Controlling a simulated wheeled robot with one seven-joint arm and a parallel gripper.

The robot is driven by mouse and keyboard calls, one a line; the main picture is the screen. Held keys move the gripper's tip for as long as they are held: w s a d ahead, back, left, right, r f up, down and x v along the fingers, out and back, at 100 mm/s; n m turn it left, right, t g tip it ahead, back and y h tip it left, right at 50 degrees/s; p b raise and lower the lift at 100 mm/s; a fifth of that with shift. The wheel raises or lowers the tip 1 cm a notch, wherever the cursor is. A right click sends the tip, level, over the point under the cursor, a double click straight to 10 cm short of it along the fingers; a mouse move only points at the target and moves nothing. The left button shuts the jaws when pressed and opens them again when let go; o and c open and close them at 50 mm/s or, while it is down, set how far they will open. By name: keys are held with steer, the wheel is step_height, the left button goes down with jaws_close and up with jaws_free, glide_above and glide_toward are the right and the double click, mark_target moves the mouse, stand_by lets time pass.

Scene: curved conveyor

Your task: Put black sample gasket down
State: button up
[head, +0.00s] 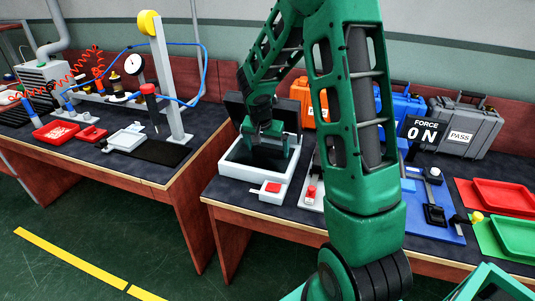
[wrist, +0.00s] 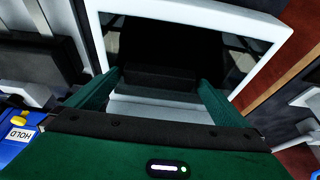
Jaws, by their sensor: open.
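My gripper (head: 268,140) reaches down into a white-framed box (head: 228,171) with a dark interior at the left end of the near bench. Its two green fingers stand apart. In the wrist view, my gripper (wrist: 160,85) shows the fingers on either side of a dark shape inside the same white frame (wrist: 215,15). I cannot make out the black sample gasket as a separate thing against the dark interior, nor tell whether the dark shape between the fingers is it.
A black raised panel (head: 290,108) stands behind the box. A red button (head: 272,187) sits on its front. A force display (head: 426,129) reads 0 N. Red (head: 505,196) and green (head: 515,236) trays lie right. A grey PASS case (head: 465,128) stands behind. Another bench is left, across a gap.

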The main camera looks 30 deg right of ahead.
steer(key=c, duration=1)
steer(key=shift+c, duration=0.2)
